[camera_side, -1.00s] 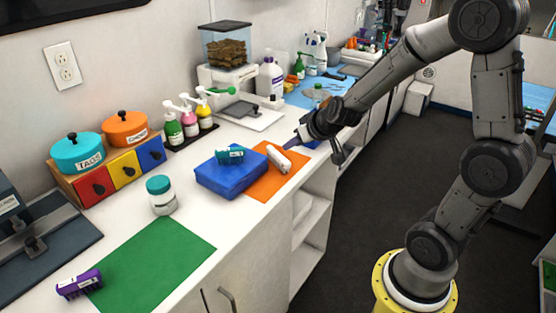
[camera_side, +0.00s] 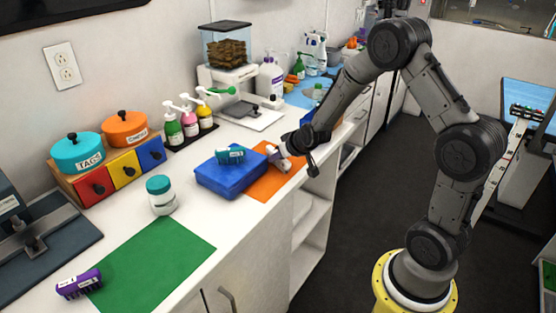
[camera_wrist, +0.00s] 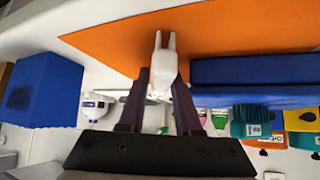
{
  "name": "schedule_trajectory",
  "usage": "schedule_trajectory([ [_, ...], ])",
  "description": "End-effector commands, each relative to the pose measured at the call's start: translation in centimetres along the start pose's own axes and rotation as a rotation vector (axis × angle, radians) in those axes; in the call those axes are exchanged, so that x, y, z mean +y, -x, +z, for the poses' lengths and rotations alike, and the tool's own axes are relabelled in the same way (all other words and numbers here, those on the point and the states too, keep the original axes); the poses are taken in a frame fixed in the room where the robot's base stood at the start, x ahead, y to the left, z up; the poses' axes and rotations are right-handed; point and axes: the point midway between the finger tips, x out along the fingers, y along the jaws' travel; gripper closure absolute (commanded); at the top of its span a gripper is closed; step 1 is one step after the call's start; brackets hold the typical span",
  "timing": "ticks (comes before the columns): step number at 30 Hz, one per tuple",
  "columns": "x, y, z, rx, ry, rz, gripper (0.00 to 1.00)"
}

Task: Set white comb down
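The white comb (camera_wrist: 164,60) is at the orange mat (camera_wrist: 110,40), with its prongs pointing up in the wrist view. In the side view the comb (camera_side: 272,151) is partly hidden by my gripper (camera_side: 279,154), which has come in from the right. In the wrist view the dark purple fingers of my gripper (camera_wrist: 161,80) are on both sides of the comb. Whether they press on it cannot be told. Whether the comb touches the mat or is slightly above it is also unclear.
A blue box (camera_side: 230,180) with a teal comb (camera_side: 231,155) on it stands left of the orange mat. A white jar (camera_side: 161,197), a green mat (camera_side: 150,265) and a purple comb (camera_side: 80,284) are farther left. A white scale (camera_side: 240,105) stands behind.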

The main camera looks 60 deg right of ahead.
Motion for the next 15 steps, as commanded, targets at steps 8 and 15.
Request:
schedule_trajectory([
  [8,0.01,-0.58,0.03,0.000,0.000,0.000,0.68],
  [15,0.01,-0.55,0.02,0.000,0.000,0.000,1.00],
])
